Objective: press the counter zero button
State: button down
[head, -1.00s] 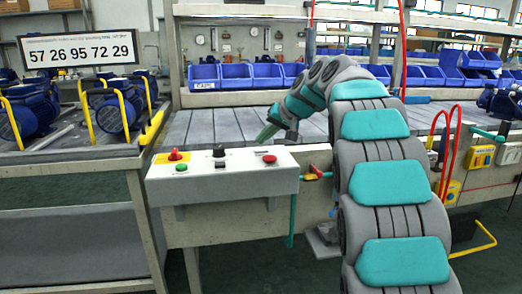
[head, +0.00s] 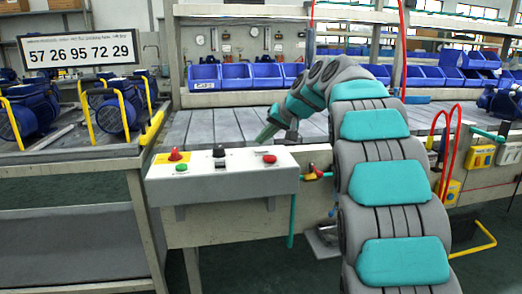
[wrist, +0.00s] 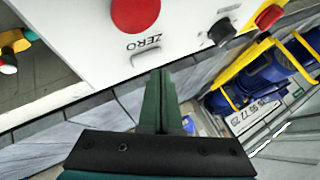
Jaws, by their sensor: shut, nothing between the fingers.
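The white control box (head: 222,182) stands in front of the bench in the head view. A red button (head: 269,158) sits at the right of its top. In the wrist view this red button (wrist: 135,12) has the word ZERO printed beside it, and the top edge of the picture cuts it off. My gripper (wrist: 160,74) is shut and empty. Its tips point toward the panel near the ZERO label, apart from the button in the picture. In the head view my gripper (head: 267,133) is just behind the box's back edge, above the bench; I cannot tell the exact gap.
The panel also carries a black knob (head: 219,152), a green button (head: 181,168) and a red mushroom button (head: 174,154) on yellow. A sign (head: 79,47) reads 57 26 95 72 29. Blue pumps (head: 110,112) stand at left, blue bins (head: 238,75) behind.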

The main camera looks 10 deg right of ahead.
aim_at(263, 153)
jog(key=shift+f, duration=0.1)
jog(key=shift+f+b, duration=0.3)
jog(key=shift+f+b, duration=0.35)
jog(key=shift+f, duration=0.15)
dwell(0.9)
jog(key=shift+r, duration=0.1)
jog(key=shift+r+p, duration=0.65)
jog(key=shift+r, duration=0.15)
jog(key=shift+r, duration=0.1)
notch_tip(263, 153, up, 5)
jog(key=p, duration=0.3)
jog(key=shift+p, duration=0.3)
dwell(0.4)
